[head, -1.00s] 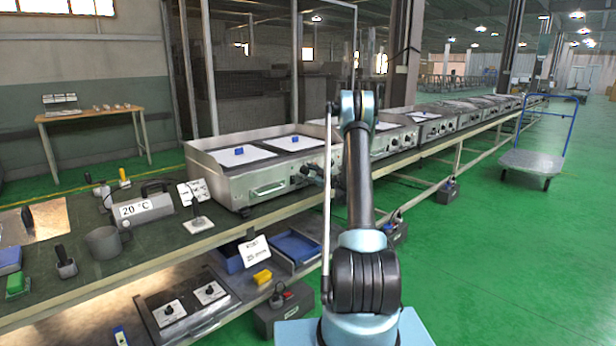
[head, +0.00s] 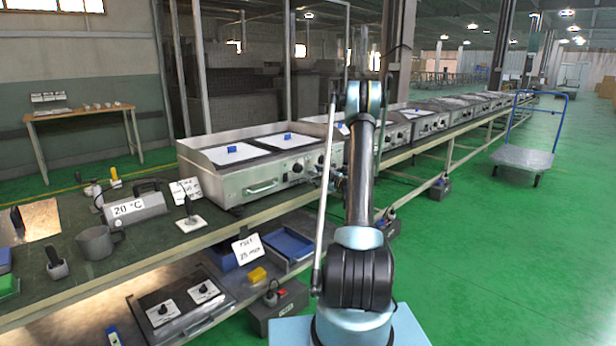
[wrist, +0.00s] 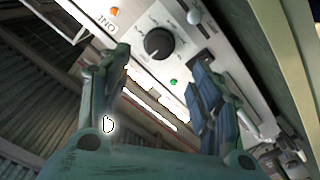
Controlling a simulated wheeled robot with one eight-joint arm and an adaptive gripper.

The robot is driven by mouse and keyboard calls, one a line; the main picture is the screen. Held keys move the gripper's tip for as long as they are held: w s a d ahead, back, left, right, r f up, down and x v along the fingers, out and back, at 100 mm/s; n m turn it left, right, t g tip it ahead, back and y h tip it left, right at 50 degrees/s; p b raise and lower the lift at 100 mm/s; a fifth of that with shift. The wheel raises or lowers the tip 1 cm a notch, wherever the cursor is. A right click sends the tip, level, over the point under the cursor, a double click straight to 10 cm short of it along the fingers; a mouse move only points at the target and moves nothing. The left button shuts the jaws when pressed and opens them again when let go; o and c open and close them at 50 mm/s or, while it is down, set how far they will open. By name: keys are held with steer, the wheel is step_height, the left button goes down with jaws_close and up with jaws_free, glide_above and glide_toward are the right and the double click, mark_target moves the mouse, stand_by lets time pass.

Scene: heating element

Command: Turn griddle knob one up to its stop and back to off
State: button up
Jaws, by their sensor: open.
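In the wrist view a round black knob (wrist: 158,43) with a light pointer mark sits on a pale panel marked ONE (wrist: 108,25). Scale markings surround it. My gripper (wrist: 160,62) is open. Its two fingers stand apart on either side of the knob in the picture, and the space between them is empty. I cannot tell how far the tips are from the panel, and no contact shows. In the head view the nearest griddle (head: 247,186) stands on the bench with dark knobs on its front. My arm hides part of that front, and the gripper is hard to make out there.
An orange lamp (wrist: 114,11), a green lamp (wrist: 174,82) and a white ball-shaped part (wrist: 193,17) lie near the knob. The bench holds a mug (head: 96,243) and a 20 °C box (head: 135,207). A cart (head: 522,158) stands right on open green floor.

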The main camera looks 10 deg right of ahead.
steer(key=shift+v, duration=1.05)
steer(key=s+a+r+m+g+h, duration=0.1)
steer(key=s+a+r+m+g, duration=0.25)
steer(key=s, duration=0.55)
steer(key=s+a+r+g+h, duration=0.1)
steer(key=s+a+r+g, duration=0.1)
steer(key=s+a+r, duration=0.5)
steer(key=s+a+r+m+g+h, duration=0.1)
steer(key=s+a+r+m+g, duration=0.15)
steer(key=s, duration=0.75)
steer(key=s+d+f+m+g+h, duration=0.1)
steer(key=s+d+f+m+h, duration=0.1)
steer(key=s, duration=1)
steer(key=s+d+f+m+g+h, duration=0.2)
steer(key=s+f, duration=0.3)
steer(key=s, duration=0.7)
steer(key=s+d+f+m+g+h, duration=0.1)
steer(key=s+d+f+m+h, duration=0.1)
steer(key=s, duration=1)
steer(key=shift+s+d+f+m+h, duration=0.2)
steer(key=shift+s+f+m+h, duration=0.05)
steer(key=shift+f+m+h, duration=0.55)
steer(key=shift+r, duration=0.1)
